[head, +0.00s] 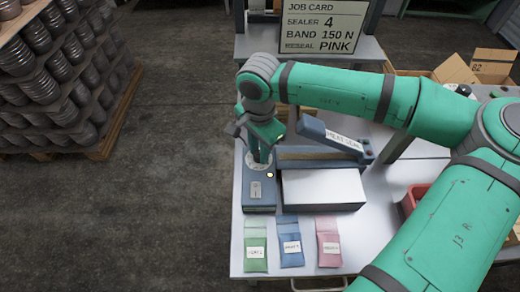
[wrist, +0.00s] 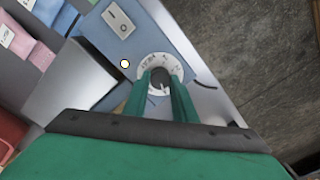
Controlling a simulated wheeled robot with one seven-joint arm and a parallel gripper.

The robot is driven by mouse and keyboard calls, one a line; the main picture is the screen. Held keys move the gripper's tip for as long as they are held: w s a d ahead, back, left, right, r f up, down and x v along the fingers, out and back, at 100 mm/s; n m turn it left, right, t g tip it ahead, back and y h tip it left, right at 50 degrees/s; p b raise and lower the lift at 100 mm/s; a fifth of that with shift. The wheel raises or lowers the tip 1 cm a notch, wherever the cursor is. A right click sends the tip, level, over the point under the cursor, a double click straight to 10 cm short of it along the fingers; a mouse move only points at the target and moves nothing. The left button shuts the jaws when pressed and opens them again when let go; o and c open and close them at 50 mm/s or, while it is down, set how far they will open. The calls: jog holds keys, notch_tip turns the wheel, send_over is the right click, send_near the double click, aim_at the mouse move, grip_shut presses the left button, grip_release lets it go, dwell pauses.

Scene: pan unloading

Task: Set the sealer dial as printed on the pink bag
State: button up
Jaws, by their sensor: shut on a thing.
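The blue sealer (head: 258,203) stands on the white table, with its hinged arm (head: 335,137) raised. Its white dial (wrist: 147,75) has printed marks around a dark knob (wrist: 160,80); I cannot read the setting surely. My gripper (wrist: 160,86) is shut on the knob, one finger on each side. In the head view my gripper (head: 262,146) is over the dial (head: 252,169), covering part of it. The pink bag (head: 329,231) lies flat at the table's front, right of the blue bag; its white label is too small to read.
A green bag (head: 255,232) and a blue bag (head: 290,230) lie beside the pink one. A job card (head: 322,27) reads sealer 4, band 150 N, reseal pink. The sealer's rocker switch (wrist: 120,22) is near the dial. Stacked tins (head: 60,75) stand left, beyond open floor.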

dwell(0.3)
jog(key=o, duration=1)
jog(key=shift+o, duration=0.2)
notch_tip(320, 180, up, 11)
jog(key=shift+f, duration=0.1)
